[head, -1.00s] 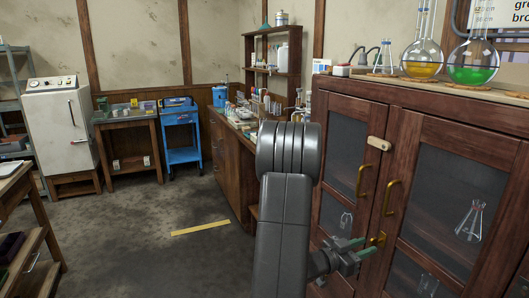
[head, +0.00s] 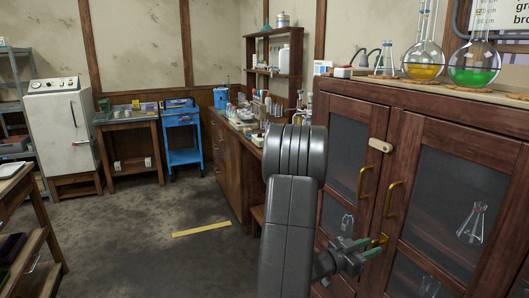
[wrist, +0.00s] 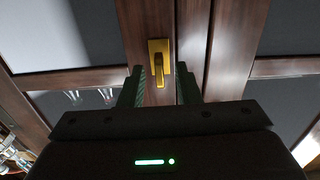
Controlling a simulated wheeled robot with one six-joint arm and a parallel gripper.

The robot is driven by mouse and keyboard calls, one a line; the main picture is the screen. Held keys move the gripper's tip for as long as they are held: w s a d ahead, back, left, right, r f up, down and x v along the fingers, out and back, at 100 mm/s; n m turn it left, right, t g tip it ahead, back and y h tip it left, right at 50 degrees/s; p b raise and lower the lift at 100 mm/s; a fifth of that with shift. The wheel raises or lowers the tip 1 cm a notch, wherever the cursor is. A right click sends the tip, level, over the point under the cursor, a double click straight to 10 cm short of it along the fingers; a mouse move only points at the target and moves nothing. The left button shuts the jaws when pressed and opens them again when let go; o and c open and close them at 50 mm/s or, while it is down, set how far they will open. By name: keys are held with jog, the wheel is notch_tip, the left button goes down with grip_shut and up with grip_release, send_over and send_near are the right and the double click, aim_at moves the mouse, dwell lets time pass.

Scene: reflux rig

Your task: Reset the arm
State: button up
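My arm reaches forward to the wooden glass-door cabinet (head: 406,130). My gripper (head: 372,247) is low in front of the cabinet doors, at a small brass latch (head: 381,239). In the wrist view, the two green-grey fingers of my gripper (wrist: 161,82) stand apart, with nothing clamped between them. The brass latch (wrist: 159,60) has a square plate and a lever, and shows between and just beyond the fingertips. I cannot tell whether a finger touches it.
Two brass handles (head: 393,198) and a pale catch (head: 380,145) are on the closed doors. Round flasks with yellow (head: 423,58) and green liquid (head: 473,63) stand on top. A cluttered bench (head: 234,145) runs behind my arm.

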jog(key=v, duration=1.2)
jog(key=x, duration=1.4)
jog(key=shift+s, duration=0.1)
jog(key=shift+w+d+f+m+b, duration=0.15)
jog(key=shift+w+d+m+b, duration=0.1)
jog(key=shift+m+b, duration=0.1)
jog(key=shift+s+a+m+b, duration=0.1)
jog(key=shift+a+m+b, duration=0.05)
jog(key=shift+m+b, duration=0.6)
jog(key=m+b, duration=0.2)
jog(key=m, duration=0.3)
jog(key=shift+b, duration=0.3)
jog(key=m+b, duration=0.2)
jog(key=m, duration=0.2)
jog(key=shift+m, duration=0.4)
jog(key=shift+m+b, duration=0.6)
jog(key=shift+m, duration=0.4)
jog(key=shift+r, duration=0.3)
